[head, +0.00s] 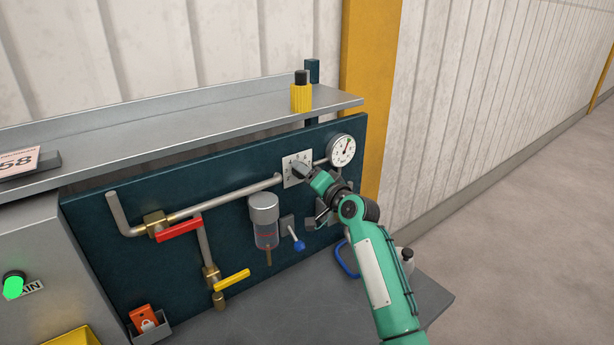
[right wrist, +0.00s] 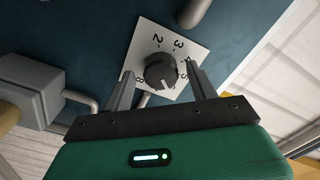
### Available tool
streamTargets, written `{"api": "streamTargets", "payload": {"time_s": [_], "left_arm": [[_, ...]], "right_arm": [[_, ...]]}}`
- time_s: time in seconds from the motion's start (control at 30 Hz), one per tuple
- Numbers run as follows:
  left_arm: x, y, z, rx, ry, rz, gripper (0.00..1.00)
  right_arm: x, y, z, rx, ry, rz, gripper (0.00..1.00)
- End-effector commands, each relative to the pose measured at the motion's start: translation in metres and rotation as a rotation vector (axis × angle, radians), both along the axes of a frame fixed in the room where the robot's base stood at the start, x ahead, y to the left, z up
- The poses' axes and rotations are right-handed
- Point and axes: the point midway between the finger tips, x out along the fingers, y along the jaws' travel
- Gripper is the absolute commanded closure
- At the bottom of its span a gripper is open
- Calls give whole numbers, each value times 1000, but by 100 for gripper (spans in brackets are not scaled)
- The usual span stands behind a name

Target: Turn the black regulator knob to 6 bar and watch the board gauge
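The black regulator knob (right wrist: 162,71) sits on a white numbered plate (right wrist: 146,34) in the right wrist view. A short white mark on the knob points toward the lower edge of the picture; I cannot read the number there. My right gripper (right wrist: 160,80) is open, with one finger on each side of the knob and a visible gap on both sides. In the head view the right gripper (head: 306,174) is in front of the plate (head: 288,179) and hides part of it. The round white board gauge (head: 342,150) is just right; its reading is too small to tell. My left gripper is not in view.
The dark board (head: 120,270) carries pipes, a red-handled valve (head: 180,230), a yellow-handled valve (head: 232,280), a filter bowl (head: 265,225) and a blue-tipped lever (head: 298,244). A yellow and black bottle-shaped object (head: 301,95) stands on the shelf (head: 200,120) above.

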Motion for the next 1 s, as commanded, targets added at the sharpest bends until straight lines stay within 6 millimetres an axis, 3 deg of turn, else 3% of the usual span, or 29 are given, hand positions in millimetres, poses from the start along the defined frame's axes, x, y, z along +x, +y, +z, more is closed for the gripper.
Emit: {"api": "streamTargets", "payload": {"time_s": [0.37, 1.0], "left_arm": [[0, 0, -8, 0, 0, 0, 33], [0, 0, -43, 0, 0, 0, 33]], "right_arm": [[-15, -12, -2, 0, -2, -1, 41], [-101, -75, -2, 0, -2, -2, 41]]}}
